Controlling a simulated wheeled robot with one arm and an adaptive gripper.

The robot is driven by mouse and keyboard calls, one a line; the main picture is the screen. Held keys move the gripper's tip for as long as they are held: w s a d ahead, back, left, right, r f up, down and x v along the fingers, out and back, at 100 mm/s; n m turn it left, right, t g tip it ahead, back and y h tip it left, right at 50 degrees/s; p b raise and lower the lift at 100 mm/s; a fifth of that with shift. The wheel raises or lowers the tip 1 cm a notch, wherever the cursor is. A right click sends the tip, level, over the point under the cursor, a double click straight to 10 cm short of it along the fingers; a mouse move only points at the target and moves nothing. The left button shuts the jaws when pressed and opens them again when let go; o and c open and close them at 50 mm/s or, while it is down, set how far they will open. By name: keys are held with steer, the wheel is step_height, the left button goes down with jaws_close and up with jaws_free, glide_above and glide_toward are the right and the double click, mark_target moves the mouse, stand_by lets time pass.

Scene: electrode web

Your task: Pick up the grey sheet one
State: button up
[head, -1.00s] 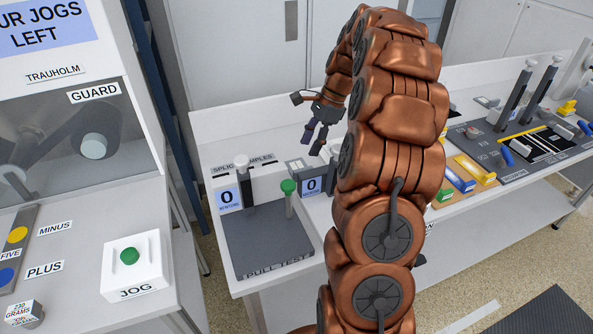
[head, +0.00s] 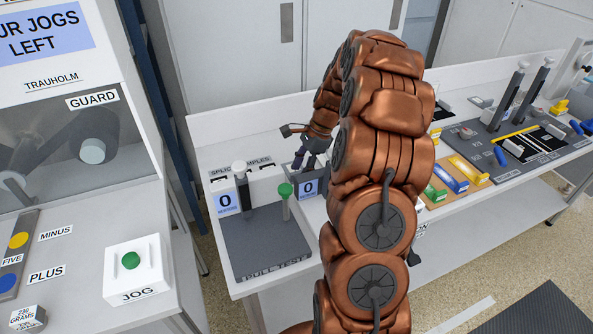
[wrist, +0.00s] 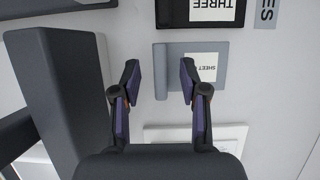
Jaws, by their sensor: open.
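A grey sheet (wrist: 205,47) lies flat on the white surface in the wrist view. It has a white label reading SHEET upside down; the rest of the label is too small to read. My gripper (wrist: 160,70) is open and empty, with its fingers above the sheet's left part. The right finger covers some of the sheet, and the left finger is just beyond its left edge. In the head view, my gripper (head: 304,160) points down behind the pull test station, and the sheet is hidden there.
A dark sheet labelled THREE (wrist: 172,13) lies beyond the grey one. A white plate (wrist: 225,133) lies nearer my palm. A tall dark grey block (wrist: 66,90) stands close on the left. The pull test plate (head: 265,245) with its posts is in front of my gripper.

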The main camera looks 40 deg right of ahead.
steer(key=shift+f, duration=0.1)
steer(key=shift+c, duration=0.3)
jaws_close()
